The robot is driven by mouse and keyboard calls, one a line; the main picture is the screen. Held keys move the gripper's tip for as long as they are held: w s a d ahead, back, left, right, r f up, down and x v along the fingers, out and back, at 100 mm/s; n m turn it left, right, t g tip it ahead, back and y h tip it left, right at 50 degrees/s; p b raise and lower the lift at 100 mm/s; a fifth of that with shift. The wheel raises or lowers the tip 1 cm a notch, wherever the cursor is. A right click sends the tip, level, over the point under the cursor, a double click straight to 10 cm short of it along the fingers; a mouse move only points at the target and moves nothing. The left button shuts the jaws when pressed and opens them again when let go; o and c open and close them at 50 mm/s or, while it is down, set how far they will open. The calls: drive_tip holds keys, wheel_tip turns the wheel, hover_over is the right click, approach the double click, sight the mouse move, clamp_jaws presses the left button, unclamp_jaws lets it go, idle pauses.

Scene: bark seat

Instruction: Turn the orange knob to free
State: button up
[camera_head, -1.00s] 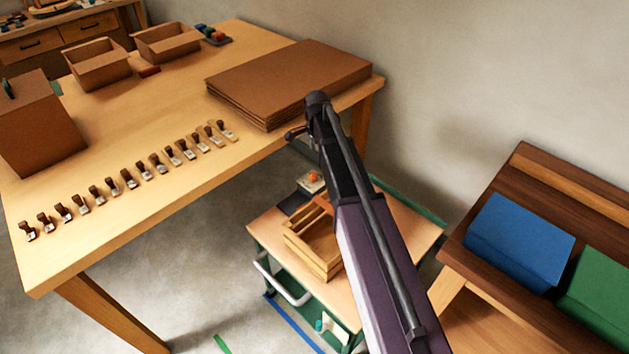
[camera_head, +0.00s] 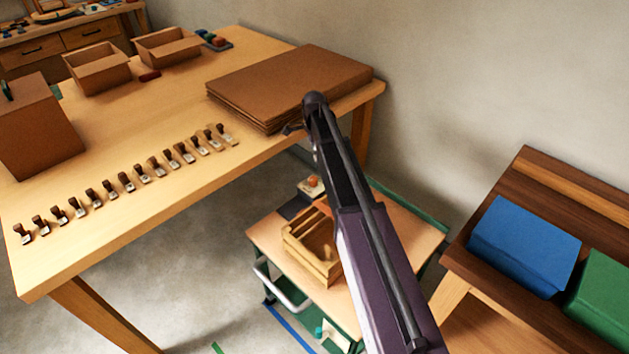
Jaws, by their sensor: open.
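The orange knob (camera_head: 313,181) sits on a small pale block on the low cart (camera_head: 395,228), just behind the wooden crate. It is small here, and I cannot read its setting or any mark on it. My arm crosses the view from the lower right up to a rounded dark joint near the table's front edge. A small dark part juts out left of the arm, above the knob in the picture. I cannot make out my gripper's fingers; the arm hides that area. I see no contact with the knob.
The wooden crate (camera_head: 309,257) stands on the cart right by the knob. The big table (camera_head: 190,110) holds a row of several stamps, a cardboard stack (camera_head: 290,82) and open boxes. A bench with blue (camera_head: 525,245) and green blocks stands at the right.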

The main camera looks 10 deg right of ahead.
sight(315, 178)
drive_tip(key=shift+f+b, duration=6.6)
drive_tip(key=shift+f, duration=0.15)
clamp_jaws()
